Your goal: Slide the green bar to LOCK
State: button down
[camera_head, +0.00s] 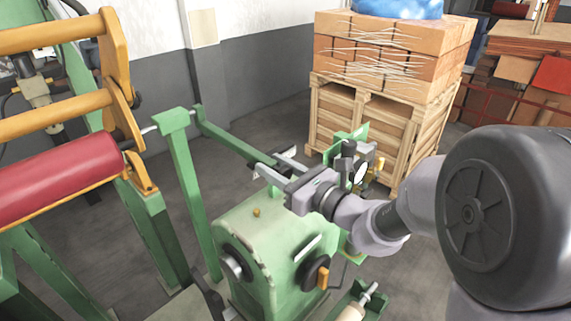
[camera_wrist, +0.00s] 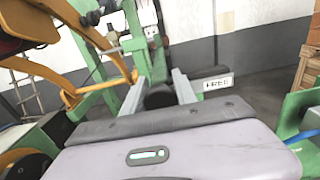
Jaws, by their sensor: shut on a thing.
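The green bar (camera_head: 228,141) runs from the top of a green post toward my gripper in the head view. My gripper (camera_head: 275,163) is at the bar's near end, its two pale fingers on either side of it. In the wrist view my gripper (camera_wrist: 158,82) has a dark round end piece (camera_wrist: 159,97) between its fingers, with green metal beyond. My fingers hide part of the grip. A white plate reading FREE (camera_wrist: 217,84) shows just right of the fingers. I see no LOCK label.
A green machine housing (camera_head: 262,235) with a dark knob and orange handle (camera_head: 322,277) stands below my gripper. A red roller (camera_head: 60,180) in an orange frame is at left. A wooden crate (camera_head: 375,130) with bricks stands behind. Open floor lies between post and crate.

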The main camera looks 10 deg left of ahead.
jog(key=shift+s+a, duration=0.2)
jog(key=shift+s, duration=0.05)
jog(key=c, duration=1.3)
grip_release()
jog(key=shift+o, duration=1.4)
jog(key=shift+s+a, duration=0.15)
jog(key=shift+s, duration=0.05)
jog(key=shift+w, duration=0.1)
jog(key=shift+d, duration=0.2)
jog(key=b+v, duration=0.1)
jog(key=v, duration=1.6)
jog(key=shift+f, duration=0.1)
